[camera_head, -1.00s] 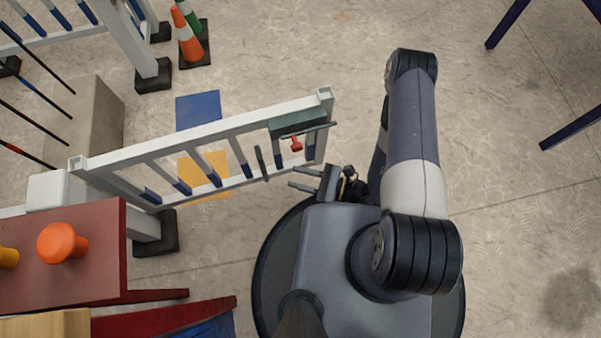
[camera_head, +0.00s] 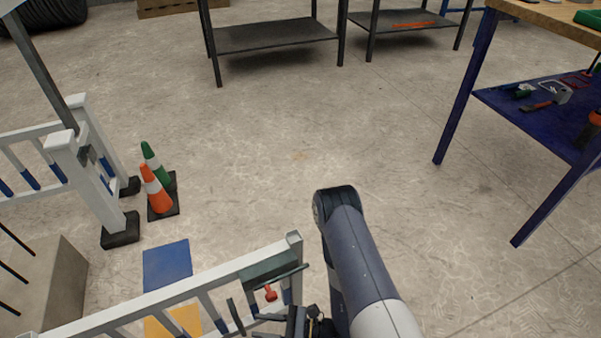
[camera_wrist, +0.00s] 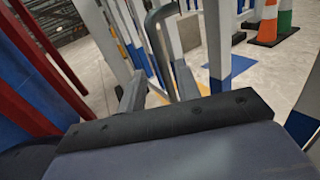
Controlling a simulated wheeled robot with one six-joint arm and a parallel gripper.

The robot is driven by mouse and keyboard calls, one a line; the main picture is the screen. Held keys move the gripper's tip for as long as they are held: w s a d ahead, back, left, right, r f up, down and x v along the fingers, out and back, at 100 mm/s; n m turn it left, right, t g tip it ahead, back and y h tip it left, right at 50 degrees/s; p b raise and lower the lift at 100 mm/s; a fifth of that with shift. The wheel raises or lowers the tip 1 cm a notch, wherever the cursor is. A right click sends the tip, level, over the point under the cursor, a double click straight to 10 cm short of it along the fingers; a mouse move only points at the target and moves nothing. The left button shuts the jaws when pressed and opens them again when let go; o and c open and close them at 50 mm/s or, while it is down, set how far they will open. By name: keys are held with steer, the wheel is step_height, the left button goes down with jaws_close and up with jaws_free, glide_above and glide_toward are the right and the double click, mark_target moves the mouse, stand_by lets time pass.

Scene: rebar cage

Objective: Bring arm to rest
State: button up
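My arm reaches forward from the bottom of the head view. My gripper (camera_head: 266,327) is low in that view, its fingers pointing left, close to the free end of the white gate (camera_head: 215,282). In the wrist view my gripper (camera_wrist: 158,92) shows two grey fingers set apart, with no object seen held between them. The gate bars stand just beyond the fingers. A red latch knob (camera_head: 270,293) sits on a dark plate near the gate's end. I cannot tell from the views whether the fingers touch the gate.
An orange cone (camera_head: 155,188) and a green cone (camera_head: 151,160) stand left, by a white post (camera_head: 88,180). A blue workbench (camera_head: 465,95) is at right, dark shelves (camera_head: 275,37) at the back. Open floor lies ahead. In the wrist view, red and blue panels (camera_wrist: 35,75) are close at left.

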mark_target(241, 323)
steer(key=shift+w+a+b, duration=0.2)
steer(key=shift+a+b, duration=0.2)
steer(key=shift+a, duration=1.35)
steer(key=shift+w+a+b, duration=0.2)
steer(key=shift+a+b, duration=0.2)
steer(key=shift+a, duration=1.3)
steer(key=shift+d, duration=0.1)
